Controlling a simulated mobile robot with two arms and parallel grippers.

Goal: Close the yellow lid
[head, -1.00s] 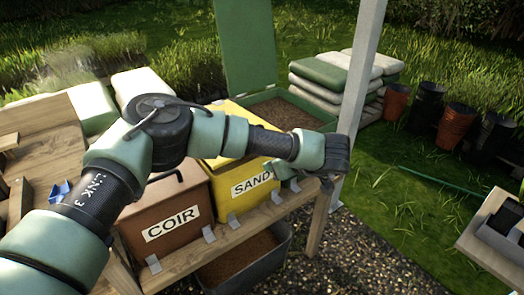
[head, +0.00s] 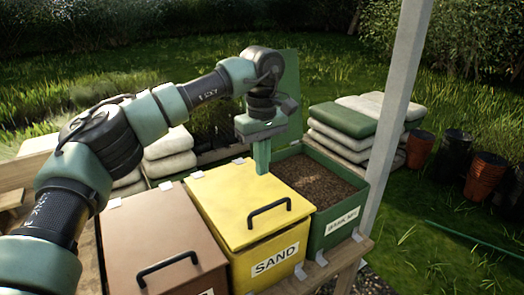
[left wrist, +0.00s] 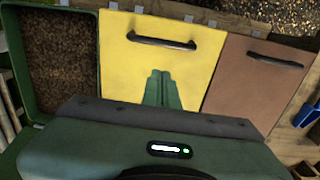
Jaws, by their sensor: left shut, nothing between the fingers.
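The yellow lid (head: 235,198) with a black handle (head: 269,209) lies down over the yellow bin (head: 278,250) labelled SAND. My left gripper (head: 262,170) points down, shut and empty, over the back right part of the lid. Its fingers also show together in the left wrist view (left wrist: 160,75). I cannot tell whether the tips touch the lid. My right gripper is not in view.
A brown bin with its lid (head: 150,245) down stands left of the yellow one. An open green bin (head: 340,222) of bark stands right, its raised lid (head: 292,75) behind my gripper. A grey post (head: 395,120) rises beside it. Stacked sacks (head: 345,125) lie behind.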

